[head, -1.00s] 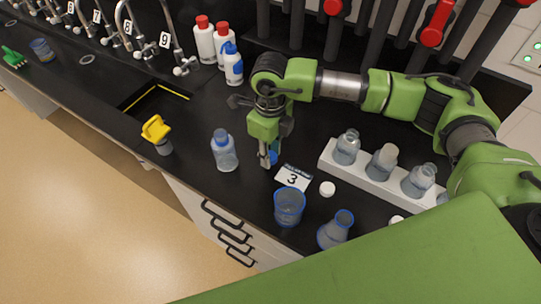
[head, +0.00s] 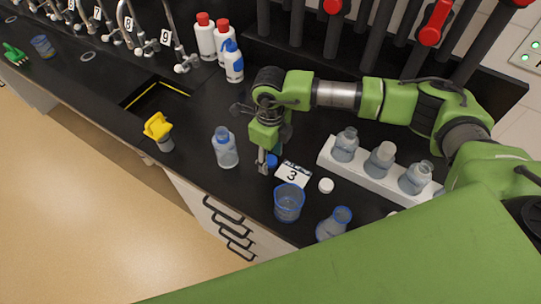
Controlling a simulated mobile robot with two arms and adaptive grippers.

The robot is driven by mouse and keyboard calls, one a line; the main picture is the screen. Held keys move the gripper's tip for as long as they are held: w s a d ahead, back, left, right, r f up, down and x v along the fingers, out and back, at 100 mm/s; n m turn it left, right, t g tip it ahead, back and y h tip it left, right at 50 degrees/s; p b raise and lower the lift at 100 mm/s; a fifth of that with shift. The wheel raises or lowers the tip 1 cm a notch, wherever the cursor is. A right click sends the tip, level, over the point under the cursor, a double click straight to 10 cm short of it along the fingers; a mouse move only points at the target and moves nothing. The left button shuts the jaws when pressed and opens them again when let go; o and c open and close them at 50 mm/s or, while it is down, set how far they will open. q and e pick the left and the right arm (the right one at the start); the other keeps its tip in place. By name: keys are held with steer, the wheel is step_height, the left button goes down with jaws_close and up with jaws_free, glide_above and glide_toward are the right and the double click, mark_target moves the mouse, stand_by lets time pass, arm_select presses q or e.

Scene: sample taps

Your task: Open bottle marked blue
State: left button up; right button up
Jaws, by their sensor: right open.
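A clear bottle (head: 226,152) with a blue top stands upright on the black counter, left of my right gripper. Whether that blue is a cap or a bare neck is too small to tell. My right gripper (head: 264,163) points down near the counter, open, with a gap between it and the bottle. A small blue piece (head: 272,161), perhaps a cap, shows beside its fingertips and is partly hidden by them. I cannot tell whether it touches the fingers. My left gripper is not in view.
A white rack (head: 371,182) with clear bottles is at right. A number 3 card (head: 292,174), white cap (head: 326,185), blue-rimmed beaker (head: 289,203) and flask (head: 335,223) are near the gripper. A yellow-topped item (head: 158,129) stands near the sink (head: 150,98).

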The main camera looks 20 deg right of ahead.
mark_target(270, 160)
steer(key=shift+r+p, duration=0.25)
steer(key=shift+p, duration=0.05)
step_height(270, 160, up, 12)
steer(key=b, duration=0.4)
steer(key=shift+b, duration=0.3)
